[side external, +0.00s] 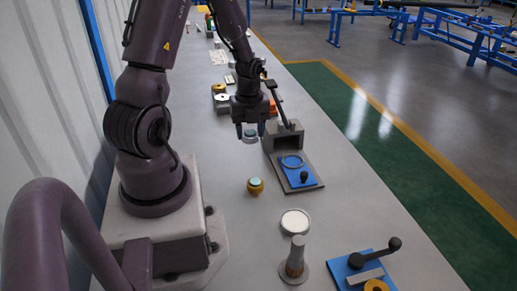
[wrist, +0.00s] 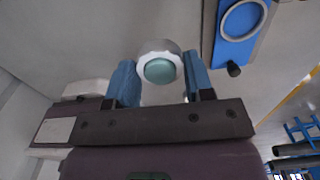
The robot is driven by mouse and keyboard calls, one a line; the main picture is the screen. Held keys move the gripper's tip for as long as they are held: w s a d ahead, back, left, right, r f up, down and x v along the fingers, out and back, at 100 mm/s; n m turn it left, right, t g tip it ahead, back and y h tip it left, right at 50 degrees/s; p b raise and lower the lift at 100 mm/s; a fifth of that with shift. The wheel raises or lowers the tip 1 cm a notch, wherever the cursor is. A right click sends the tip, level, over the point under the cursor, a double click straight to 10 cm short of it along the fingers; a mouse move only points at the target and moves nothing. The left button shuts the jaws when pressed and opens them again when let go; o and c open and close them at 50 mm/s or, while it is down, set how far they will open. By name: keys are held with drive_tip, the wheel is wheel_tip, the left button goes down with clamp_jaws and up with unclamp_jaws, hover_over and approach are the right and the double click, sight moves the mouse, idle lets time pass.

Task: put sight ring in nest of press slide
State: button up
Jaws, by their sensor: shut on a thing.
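My gripper (side external: 250,131) is shut on the sight ring (side external: 250,139), a pale round part with a teal centre, and holds it above the bench. In the wrist view the sight ring (wrist: 160,71) sits between the two blue fingers of my gripper (wrist: 160,80). The press slide (side external: 303,179) is a blue plate with a dark knob, to the right of and below my gripper in the side view. Its nest (side external: 292,166) is a pale grey ring on the plate, and looks empty. The slide (wrist: 233,52) also shows at the top right of the wrist view.
The grey press (side external: 285,141) with its raised lever stands behind the slide. A small brass part with a teal top (side external: 255,187), a pale round dish (side external: 295,222), a grey post (side external: 296,257) and a blue crank fixture (side external: 352,272) stand nearer the camera.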

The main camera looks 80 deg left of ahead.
drive_tip(key=w+d+r+m, duration=0.1)
drive_tip(key=w+d+r, duration=0.1)
drive_tip(key=d+r, duration=0.2)
drive_tip(key=n, duration=0.1)
hover_over(293, 162)
wheel_tip(293, 162, down, 9)
drive_tip(key=shift+r, duration=0.1)
drive_tip(key=shift+f, duration=1.7)
drive_tip(key=o, duration=1)
drive_tip(key=shift+f, duration=0.1)
